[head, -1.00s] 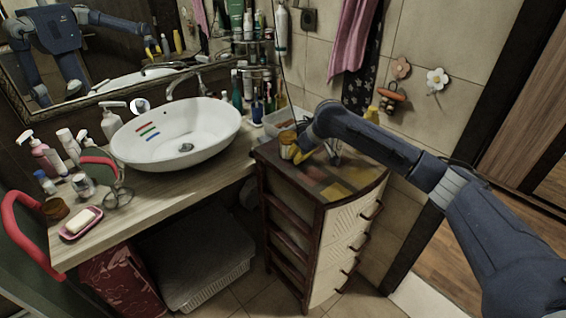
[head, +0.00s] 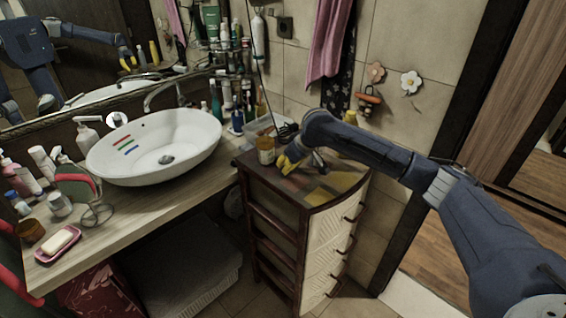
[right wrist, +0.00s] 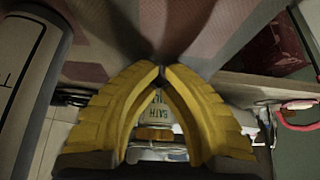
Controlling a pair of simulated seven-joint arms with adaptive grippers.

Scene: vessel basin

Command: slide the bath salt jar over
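The bath salt jar (head: 265,150), amber with a pale label, stands upright on the top of a drawer cabinet (head: 312,196), near its back left side. In the right wrist view the jar (right wrist: 158,116) shows through the gap between the fingers, with part of its lettered label visible. My right gripper (head: 286,164) has yellow fingers low over the cabinet top, just right of the jar. Its fingertips (right wrist: 162,74) meet, and nothing is held between them. I cannot tell whether the fingers touch the jar. My left gripper is out of view.
A white basin (head: 152,146) stands on the wooden counter (head: 135,216) left of the cabinet. Bottles, a pink soap dish (head: 58,244) and another amber jar (head: 29,231) are on the counter. A clear container (head: 262,124) sits behind the bath salt jar. The cabinet's front top is clear.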

